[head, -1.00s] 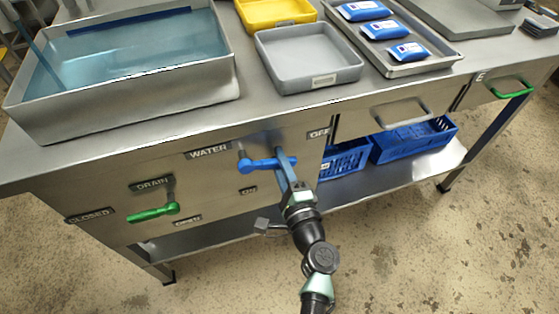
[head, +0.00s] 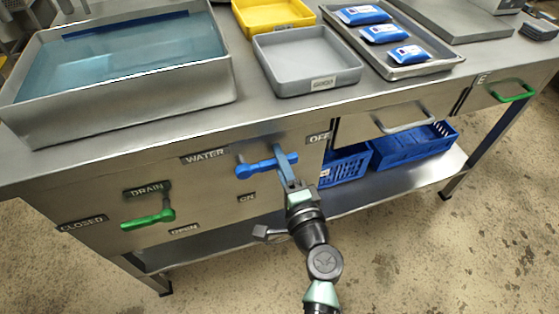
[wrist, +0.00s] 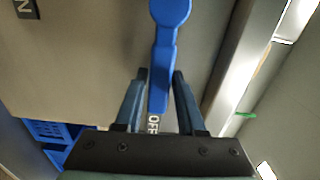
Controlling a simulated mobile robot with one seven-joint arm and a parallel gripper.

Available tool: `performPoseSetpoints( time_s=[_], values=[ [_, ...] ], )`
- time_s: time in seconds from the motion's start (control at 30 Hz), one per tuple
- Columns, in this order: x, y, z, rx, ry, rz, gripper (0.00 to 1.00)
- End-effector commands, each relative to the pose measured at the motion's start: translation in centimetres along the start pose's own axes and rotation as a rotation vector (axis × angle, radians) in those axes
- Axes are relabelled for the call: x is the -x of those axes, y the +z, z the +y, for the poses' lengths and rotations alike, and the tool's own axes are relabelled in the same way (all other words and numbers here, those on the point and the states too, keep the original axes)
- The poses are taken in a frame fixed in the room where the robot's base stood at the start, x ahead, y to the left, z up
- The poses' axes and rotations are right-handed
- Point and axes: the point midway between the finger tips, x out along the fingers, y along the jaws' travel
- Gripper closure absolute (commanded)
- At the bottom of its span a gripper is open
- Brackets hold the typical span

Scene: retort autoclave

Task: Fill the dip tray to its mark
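The dip tray (head: 222,92) is the steel basin at the upper left in the head view. It holds clear bluish water (head: 130,60), and a dark blue line (head: 125,24) shows on its far inner wall, close above the water. The blue WATER lever (head: 255,170) is on the front panel, pointing right; in the wrist view the lever (wrist: 166,45) has its free end at the OFF label (wrist: 154,124). My gripper (wrist: 160,78) is open, its fingers on both sides of the lever with narrow gaps. The green DRAIN lever (head: 148,219) points left toward CLOSED.
A grey tray (head: 345,80), a yellow tray (head: 290,10) and a steel tray (head: 420,70) with blue packets stand right of the basin. Blue crates (head: 410,145) sit on the lower shelf. A drawer handle (head: 402,120) juts from the front.

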Motion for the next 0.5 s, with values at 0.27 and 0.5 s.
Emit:
performPoseSetpoints(
  time_s=[0.27, 0.5],
  values=[
    [-0.02, 0.00, -0.04, -0.003, -0.001, 0.000, 0.40],
    [0.79, 0.00, -0.03, -0.005, -0.001, 0.000, 0.40]
  ],
)
